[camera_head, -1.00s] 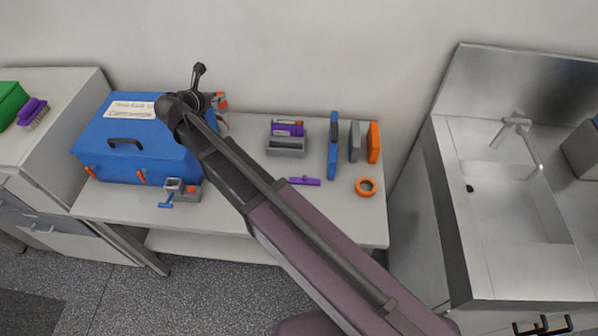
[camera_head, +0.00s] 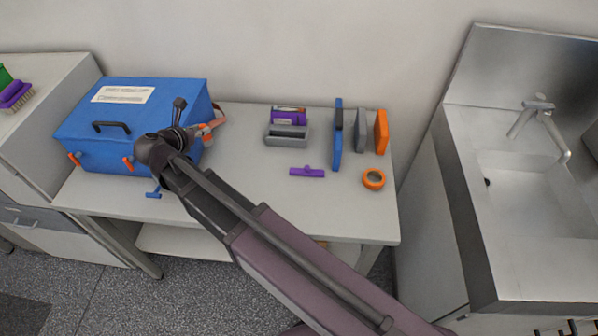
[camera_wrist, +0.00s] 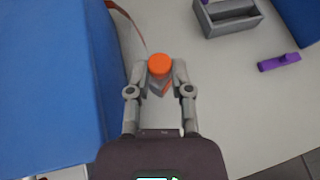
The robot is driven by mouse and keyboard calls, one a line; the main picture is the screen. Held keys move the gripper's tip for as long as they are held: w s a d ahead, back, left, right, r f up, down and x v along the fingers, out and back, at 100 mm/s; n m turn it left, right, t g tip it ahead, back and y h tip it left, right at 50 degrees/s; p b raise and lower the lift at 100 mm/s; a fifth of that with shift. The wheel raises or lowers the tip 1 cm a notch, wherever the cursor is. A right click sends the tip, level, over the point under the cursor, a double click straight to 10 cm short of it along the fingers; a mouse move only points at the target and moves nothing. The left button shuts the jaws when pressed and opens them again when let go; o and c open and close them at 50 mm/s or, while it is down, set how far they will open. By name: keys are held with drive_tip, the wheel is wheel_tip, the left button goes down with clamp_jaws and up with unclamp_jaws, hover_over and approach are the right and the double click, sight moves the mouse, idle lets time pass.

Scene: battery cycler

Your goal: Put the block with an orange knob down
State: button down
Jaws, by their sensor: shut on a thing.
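The block with an orange knob (camera_wrist: 160,66) is between the two fingers of my gripper (camera_wrist: 160,78) in the wrist view. The round orange knob faces the camera and the grey block body shows only partly below it. My gripper is shut on it, over the table (camera_wrist: 225,90) just right of the blue box (camera_wrist: 50,80). I cannot tell whether the block touches the table. In the head view my gripper (camera_head: 206,131) is small and partly hidden by my arm, beside the right side of the blue box (camera_head: 135,130).
A grey holder with a purple item (camera_head: 287,135), a purple bar (camera_head: 307,172), upright blue (camera_head: 336,135), grey (camera_head: 359,135) and orange (camera_head: 381,132) pieces and an orange ring (camera_head: 373,179) occupy the table's right. Bare tabletop lies between my gripper and the holder. A sink stands far right.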

drive_tip(key=s+a+f+b, duration=0.1)
drive_tip(key=s+f+b, duration=0.4)
drive_tip(key=s+f, duration=0.1)
drive_tip(key=shift+a+f+n+y, duration=0.15)
drive_tip(key=shift+f+n+y, duration=0.15)
drive_tip(key=shift+y, duration=0.1)
drive_tip(key=shift+w+r, duration=0.1)
drive_tip(key=shift+w, duration=0.05)
drive_tip(key=b, duration=0.2)
hover_over(227, 150)
drive_tip(key=s, duration=0.1)
drive_tip(key=shift+s+a+f, duration=0.15)
drive_tip(key=shift+a+f, duration=0.05)
drive_tip(key=shift+f, duration=0.5)
drive_tip(key=shift+w+d+f+b, duration=0.1)
drive_tip(key=shift+w+f+b, duration=0.1)
drive_tip(key=shift+f+b, duration=0.4)
drive_tip(key=shift+w+a+f+b, duration=0.1)
drive_tip(key=shift+w+f+b, duration=0.15)
drive_tip(key=shift+f+b, duration=0.3)
drive_tip(key=shift+w+d+f+b, duration=0.1)
drive_tip(key=shift+w+f+b, duration=0.1)
drive_tip(key=shift+f+b, duration=0.4)
drive_tip(key=shift+f, duration=0.1)
